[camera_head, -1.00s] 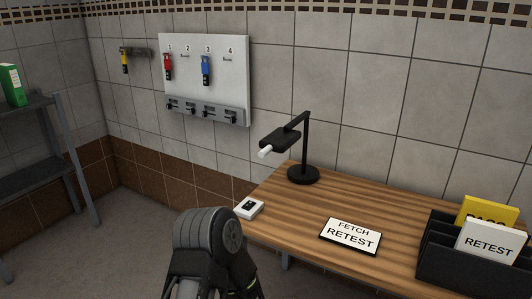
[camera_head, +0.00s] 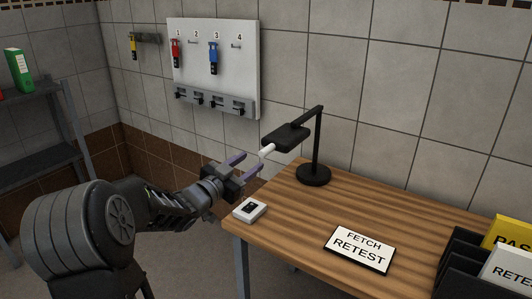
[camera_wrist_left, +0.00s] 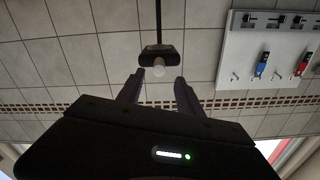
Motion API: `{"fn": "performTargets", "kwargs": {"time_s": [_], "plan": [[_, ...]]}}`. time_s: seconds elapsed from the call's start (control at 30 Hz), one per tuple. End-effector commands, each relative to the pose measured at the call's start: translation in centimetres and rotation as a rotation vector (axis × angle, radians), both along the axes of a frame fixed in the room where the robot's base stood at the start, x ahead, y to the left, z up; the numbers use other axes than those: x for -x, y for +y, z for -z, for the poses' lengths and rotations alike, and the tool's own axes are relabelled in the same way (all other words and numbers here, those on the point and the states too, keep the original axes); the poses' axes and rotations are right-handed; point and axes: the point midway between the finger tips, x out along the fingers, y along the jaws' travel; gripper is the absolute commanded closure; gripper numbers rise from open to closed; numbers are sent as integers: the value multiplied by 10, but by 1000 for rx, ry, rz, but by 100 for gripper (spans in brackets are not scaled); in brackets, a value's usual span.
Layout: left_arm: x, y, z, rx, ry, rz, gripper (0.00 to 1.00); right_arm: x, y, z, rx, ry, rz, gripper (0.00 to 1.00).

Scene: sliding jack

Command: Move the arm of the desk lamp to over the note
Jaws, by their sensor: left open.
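The black desk lamp (camera_head: 315,150) stands at the back of the wooden desk. Its arm reaches left and forward to a flat black head (camera_head: 286,137) with a white knob (camera_head: 267,150) on its end. The note (camera_head: 358,249), reading FETCH RETEST, lies flat to the right of and nearer than the lamp. My left gripper (camera_head: 249,166) is open and empty, its fingers pointing at the knob. The wrist view shows the knob (camera_wrist_left: 159,71) ahead of the two spread fingers, apart from them. My right gripper is not in view.
A small white box (camera_head: 250,209) sits on the desk's near left corner. A black file holder (camera_head: 463,262) with yellow and white cards stands at the right. A key board (camera_head: 213,66) hangs on the wall. The desk around the note is clear.

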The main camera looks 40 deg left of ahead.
Motion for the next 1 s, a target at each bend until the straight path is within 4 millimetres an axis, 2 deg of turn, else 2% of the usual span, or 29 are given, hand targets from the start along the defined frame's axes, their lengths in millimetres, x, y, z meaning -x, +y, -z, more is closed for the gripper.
{"fn": "performTargets", "kwargs": {"time_s": [0.27, 0.7, 1.0], "plan": [[-12, -1, 0, 1, 2, 3, 57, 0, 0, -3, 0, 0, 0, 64], [-73, 0, 1, 1, 3, 1, 57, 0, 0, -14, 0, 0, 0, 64], [-79, 1, 1, 1, 2, 0, 57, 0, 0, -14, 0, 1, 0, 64]]}}
